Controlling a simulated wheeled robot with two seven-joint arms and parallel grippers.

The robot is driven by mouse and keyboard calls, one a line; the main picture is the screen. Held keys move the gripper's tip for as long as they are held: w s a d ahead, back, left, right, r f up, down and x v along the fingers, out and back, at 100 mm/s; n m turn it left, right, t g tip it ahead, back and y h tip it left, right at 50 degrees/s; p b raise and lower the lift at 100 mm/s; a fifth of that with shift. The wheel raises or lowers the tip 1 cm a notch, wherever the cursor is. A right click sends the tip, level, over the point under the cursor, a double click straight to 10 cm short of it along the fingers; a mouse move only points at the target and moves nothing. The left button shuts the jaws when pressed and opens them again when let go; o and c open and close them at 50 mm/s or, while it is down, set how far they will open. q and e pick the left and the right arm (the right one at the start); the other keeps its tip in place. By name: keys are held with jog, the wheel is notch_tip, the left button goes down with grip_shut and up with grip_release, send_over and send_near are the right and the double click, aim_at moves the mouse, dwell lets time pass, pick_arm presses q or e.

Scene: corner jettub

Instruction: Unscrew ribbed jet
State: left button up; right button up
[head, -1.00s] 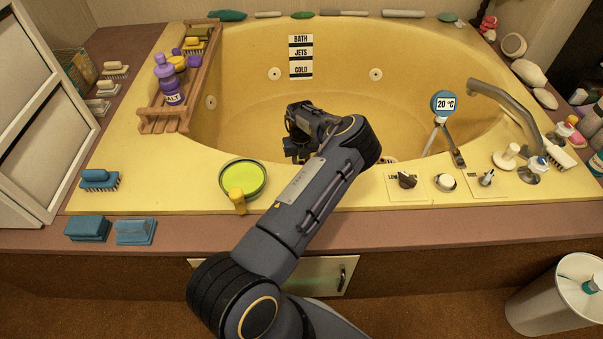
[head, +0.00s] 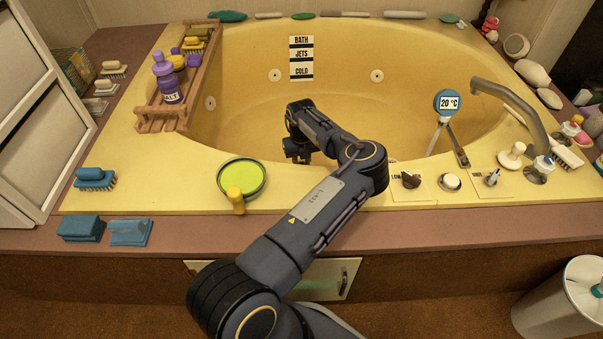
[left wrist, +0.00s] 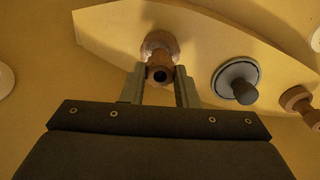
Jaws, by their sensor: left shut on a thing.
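In the left wrist view, the two fingers of my left gripper (left wrist: 160,82) are shut on a brown jet fitting (left wrist: 158,48) with a dark hole in its end. The fitting stands out from a pale yellow panel (left wrist: 105,25) of the tub. I cannot tell whether it is ribbed. A grey round fitting with a dark knob (left wrist: 237,82) and another brown fitting (left wrist: 300,100) stand to its right on the panel. In the head view, my left arm reaches over the tub's front rim, and these fittings are hidden. My right gripper is not in view.
The yellow tub (head: 350,100) is open beyond my arm. A bin (head: 550,300) stands at right.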

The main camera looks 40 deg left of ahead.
aim_at(301, 164)
pick_arm(q)
jog(key=o, duration=0.9)
jog(key=shift+s+a, duration=0.15)
jog(key=shift+s, duration=0.1)
jog(key=shift+o, duration=0.5)
jog(key=shift+w, duration=0.15)
jog(key=shift+r, duration=0.1)
notch_tip(301, 164, up, 7)
jog(key=p, duration=0.3)
jog(key=shift+r, duration=0.3)
